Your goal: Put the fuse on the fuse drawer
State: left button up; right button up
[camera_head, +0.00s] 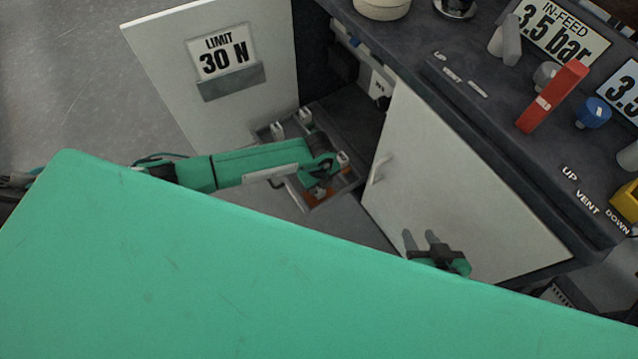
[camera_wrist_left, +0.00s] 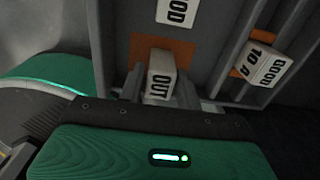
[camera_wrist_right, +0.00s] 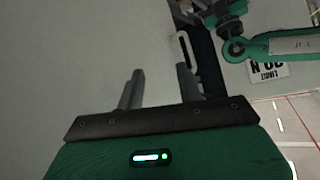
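The fuse drawer (camera_head: 349,190) is a dark grey tray pulled out of the open cabinet, with orange patches and white pieces in it. My left gripper (camera_head: 325,178) is over its front part. In the left wrist view, a white block marked OUT (camera_wrist_left: 161,80) lies between my left fingers, in front of an orange patch (camera_wrist_left: 178,50). I cannot tell whether the fingers touch it. White blocks marked GOOD (camera_wrist_left: 178,12) and GOOD 10 A (camera_wrist_left: 265,64) sit farther off in compartments. My right gripper (camera_head: 420,238) is open and empty before the right cabinet door.
The left door (camera_head: 165,60) stands open with a LIMIT 30 N sign (camera_head: 222,52). The right door (camera_head: 450,190) has a handle (camera_head: 380,167). The worktop above carries a red lever (camera_head: 552,97) and a blue knob (camera_head: 593,112). A large green surface covers the foreground.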

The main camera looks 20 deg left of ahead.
pick_arm(q)
jog(key=shift+o, duration=1.1)
jog(key=shift+r, duration=0.15)
notch_tip(320, 180, up, 12)
jog(key=p, duration=0.3)
pick_arm(e)
jog(key=s+d+g+h, duration=0.2)
jog(key=s+d+g, duration=0.1)
jog(key=d, duration=0.2)
jog(key=shift+d+r+g, duration=0.25)
jog(key=shift+d+g, duration=0.1)
jog(key=shift+g, duration=0.05)
jog(key=shift+w, duration=0.1)
